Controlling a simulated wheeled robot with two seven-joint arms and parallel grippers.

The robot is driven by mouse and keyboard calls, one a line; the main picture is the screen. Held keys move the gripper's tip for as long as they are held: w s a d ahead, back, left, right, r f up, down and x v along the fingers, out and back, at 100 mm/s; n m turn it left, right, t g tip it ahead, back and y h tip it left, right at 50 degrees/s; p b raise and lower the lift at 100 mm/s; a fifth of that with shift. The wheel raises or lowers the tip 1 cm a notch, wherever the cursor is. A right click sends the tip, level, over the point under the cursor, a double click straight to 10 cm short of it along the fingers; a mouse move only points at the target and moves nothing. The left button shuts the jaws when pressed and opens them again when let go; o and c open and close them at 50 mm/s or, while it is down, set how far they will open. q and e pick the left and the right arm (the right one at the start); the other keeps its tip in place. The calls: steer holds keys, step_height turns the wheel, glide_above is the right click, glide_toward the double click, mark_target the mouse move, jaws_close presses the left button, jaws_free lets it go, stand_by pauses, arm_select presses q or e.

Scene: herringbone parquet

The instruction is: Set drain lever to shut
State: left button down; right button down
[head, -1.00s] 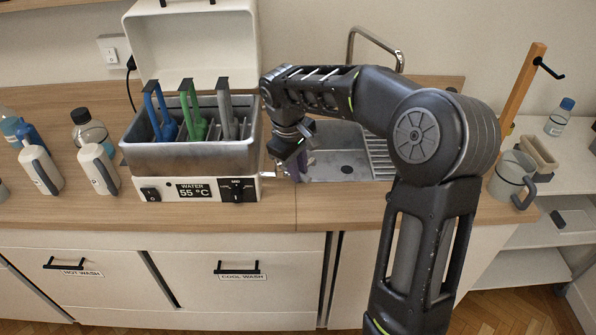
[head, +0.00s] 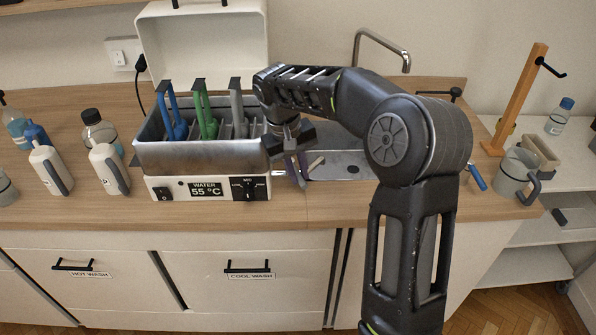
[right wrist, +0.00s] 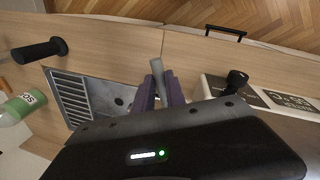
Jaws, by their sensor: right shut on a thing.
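The water bath (head: 205,158) stands on the counter with its lid up and a "WATER 55 °C" panel in front. My right gripper (head: 293,168) is at the bath's right side, beside the sink, pointing down. In the right wrist view its purple fingers (right wrist: 163,95) are shut on a short grey lever (right wrist: 158,76), which I take to be the drain lever. The lever's pivot is hidden. My left gripper is not in view.
The black dial (head: 250,188) on the bath's front is close to the gripper. The steel sink (head: 340,166) with its tap (head: 381,40) lies to the right. Colored-handled racks (head: 205,110) stand in the bath. White bottles (head: 108,168) stand at left, a grey mug (head: 513,175) at right.

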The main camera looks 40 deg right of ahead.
steer(key=c, duration=1.4)
jaws_free()
steer(key=shift+o, duration=0.2)
steer(key=shift+r, duration=0.1)
steer(key=shift+r, duration=0.2)
step_height(320, 180, up, 7)
steer(key=a+p, duration=0.1)
steer(key=p, duration=0.1)
steer(key=shift+w+a, duration=0.15)
steer(key=shift+a, duration=0.1)
